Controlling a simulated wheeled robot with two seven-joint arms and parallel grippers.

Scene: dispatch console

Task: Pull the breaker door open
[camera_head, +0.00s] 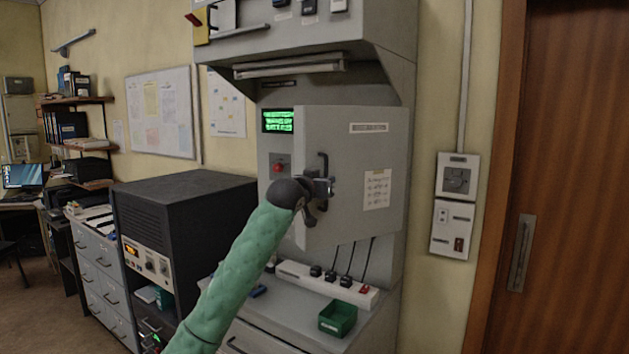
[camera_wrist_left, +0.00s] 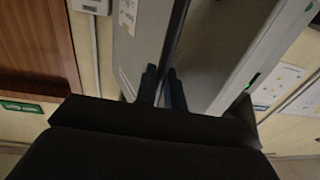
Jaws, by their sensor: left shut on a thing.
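The breaker door (camera_head: 345,150) is a flat grey panel on the front of the grey console, with a label strip and a paper note on it. Its left edge seems to stand a little out from the console face; how far I cannot tell. A dark upright handle (camera_head: 323,165) sits near that left edge. My left gripper (camera_head: 322,188) is shut on the handle, and its wrist hides the handle's lower part. In the left wrist view the two dark fingers (camera_wrist_left: 162,88) lie either side of a dark upright bar. My right gripper is not in view.
A green display (camera_head: 278,121) and a red button (camera_head: 279,168) are left of the door. Below are a power strip (camera_head: 325,283) with black plugs and a green bin (camera_head: 338,318) on the ledge. A black rack (camera_head: 185,200) stands left; a wooden door (camera_head: 565,150) is right.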

